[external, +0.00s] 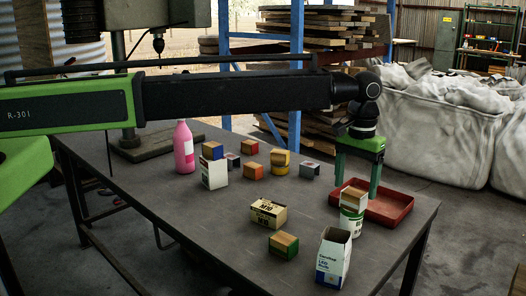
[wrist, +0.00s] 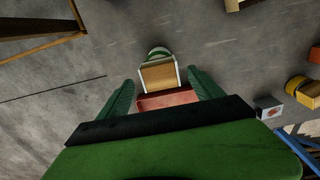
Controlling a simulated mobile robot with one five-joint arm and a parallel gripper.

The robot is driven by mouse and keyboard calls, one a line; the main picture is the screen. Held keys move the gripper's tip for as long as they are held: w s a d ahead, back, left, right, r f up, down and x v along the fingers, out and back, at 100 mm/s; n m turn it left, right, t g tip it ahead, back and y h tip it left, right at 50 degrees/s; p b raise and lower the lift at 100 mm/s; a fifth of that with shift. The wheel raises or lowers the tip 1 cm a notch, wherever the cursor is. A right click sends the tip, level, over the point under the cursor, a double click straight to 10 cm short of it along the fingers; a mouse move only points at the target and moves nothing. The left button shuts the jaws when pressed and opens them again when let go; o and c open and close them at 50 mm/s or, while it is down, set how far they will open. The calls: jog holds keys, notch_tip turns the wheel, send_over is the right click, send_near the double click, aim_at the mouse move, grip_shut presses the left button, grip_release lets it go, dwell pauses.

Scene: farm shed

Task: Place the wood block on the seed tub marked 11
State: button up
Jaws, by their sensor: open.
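A wood block with a tan top and white sides (external: 354,194) rests on top of a white and green tub (external: 351,222) near the right end of the table. In the wrist view the block (wrist: 159,77) shows between the fingers, with the tub's rounded green and white edge (wrist: 157,52) just beyond it. My gripper (external: 357,186) is open, pointing down, with a green finger on each side of the block. In the wrist view gaps show between the fingers (wrist: 161,82) and the block. I cannot read a number 11 on the tub.
A red tray (external: 391,207) lies right behind the tub. A LED box (external: 331,261), a green-sided block (external: 283,244) and a cream box (external: 267,214) stand nearer the front. Several blocks, a yellow tub (external: 280,168) and a pink bottle (external: 184,149) stand farther left.

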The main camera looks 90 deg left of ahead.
aim_at(354, 192)
notch_tip(354, 192, up, 9)
jog(key=p, duration=0.7)
jog(key=s+d+m, duration=0.3)
jog(key=s+d, duration=0.2)
jog(key=s, duration=0.6)
jog(key=s+d+m, duration=0.3)
jog(key=s+d, duration=0.2)
jog(key=s, duration=0.6)
jog(key=s+d+m, duration=0.3)
jog(key=s+d, duration=0.2)
jog(key=s, duration=0.6)
jog(key=shift+s+d+f, duration=0.3)
jog(key=shift+d, duration=0.1)
